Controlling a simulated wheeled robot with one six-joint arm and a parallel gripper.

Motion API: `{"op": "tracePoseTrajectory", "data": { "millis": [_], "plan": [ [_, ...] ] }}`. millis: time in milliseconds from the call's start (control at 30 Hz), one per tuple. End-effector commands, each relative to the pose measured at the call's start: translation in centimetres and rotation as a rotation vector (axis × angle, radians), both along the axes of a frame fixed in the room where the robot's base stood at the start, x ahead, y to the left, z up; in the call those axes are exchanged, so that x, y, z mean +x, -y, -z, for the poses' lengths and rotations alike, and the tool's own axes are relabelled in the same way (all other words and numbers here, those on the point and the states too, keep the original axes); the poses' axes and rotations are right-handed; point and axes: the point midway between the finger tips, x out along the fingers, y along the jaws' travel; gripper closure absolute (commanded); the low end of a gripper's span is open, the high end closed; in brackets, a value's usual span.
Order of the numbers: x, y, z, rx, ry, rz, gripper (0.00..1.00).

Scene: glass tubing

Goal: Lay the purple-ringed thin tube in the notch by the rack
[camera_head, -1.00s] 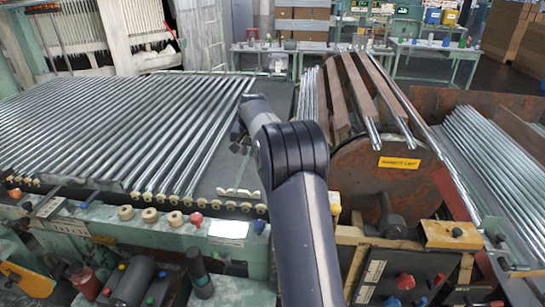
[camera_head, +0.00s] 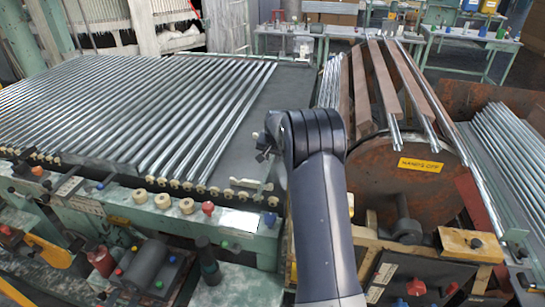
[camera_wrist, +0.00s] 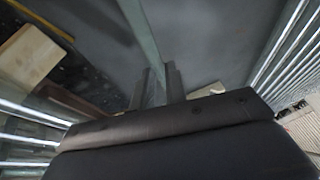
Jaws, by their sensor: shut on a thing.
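My gripper (camera_wrist: 155,84) is shut on a thin, pale grey-green bar or tube (camera_wrist: 138,22) in the wrist view, which runs up and out of the picture between the fingers. No purple ring shows on it, so I cannot confirm which tube it is. In the head view my gripper (camera_head: 264,146) is small and partly hidden by my own arm, above the bare grey strip right of the tube rack (camera_head: 130,110). A small pale bracket (camera_head: 250,185) lies below it near the front edge. I cannot make out the notch clearly.
Many shiny tubes fill the sloping rack on the left. A rusty drum with brown slats and a yellow label (camera_head: 421,165) stands close on the right. Knobs and cylinders line the green front edge. The grey strip (camera_head: 275,95) behind my gripper is clear.

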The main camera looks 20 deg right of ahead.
Motion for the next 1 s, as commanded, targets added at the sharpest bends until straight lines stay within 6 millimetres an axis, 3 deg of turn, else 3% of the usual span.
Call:
{"op": "tracePoseTrajectory", "data": {
  "millis": [600, 633, 900, 1000],
  "plan": [
    [0.0, 0.0, 1.7, -0.001, 0.001, 0.000, 1.00],
    [0.0, 0.0, 1.7, -0.001, 0.001, 0.000, 0.86],
    [0.0, 0.0, 1.5, -0.001, 0.001, 0.000, 0.65],
    [0.0, 0.0, 1.5, -0.001, 0.001, 0.000, 0.65]
  ]
}}
